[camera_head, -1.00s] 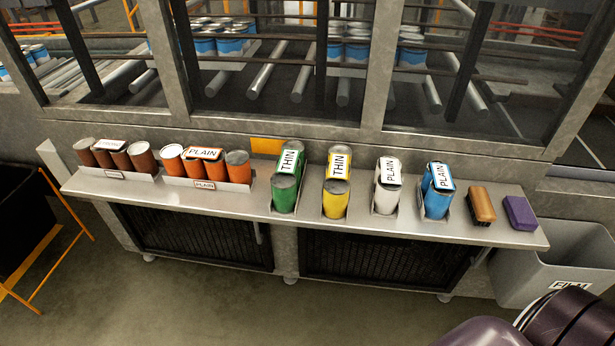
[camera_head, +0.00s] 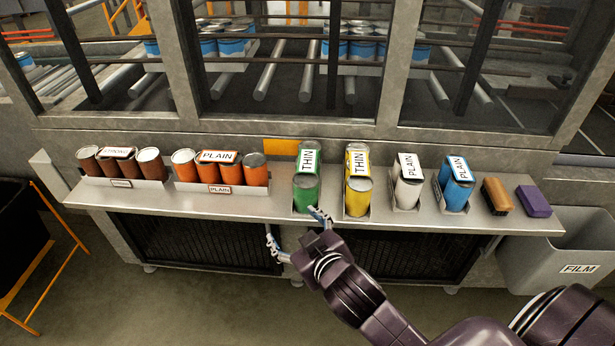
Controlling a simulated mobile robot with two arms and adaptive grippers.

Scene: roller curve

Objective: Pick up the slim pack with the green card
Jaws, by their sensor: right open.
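The slim pack with the green card (camera_head: 307,159) stands on the steel shelf, left of the yellow pack. It is two green cans, one behind the other, in a small metal holder; the card on it reads THIN. My right gripper (camera_head: 293,222) is open and empty in front of the shelf. One finger is close to the front green can's lower edge; I cannot tell whether it touches. The other finger is lower and to the left, below the shelf's front edge. My left gripper is not in view.
A yellow pack (camera_head: 358,195) marked THIN, a white pack (camera_head: 407,192) and a blue pack (camera_head: 455,195) stand to the right. Orange cans (camera_head: 256,170) stand to the left. A brown brush (camera_head: 497,194) and a purple block (camera_head: 534,202) lie near the FILM bin (camera_head: 570,250).

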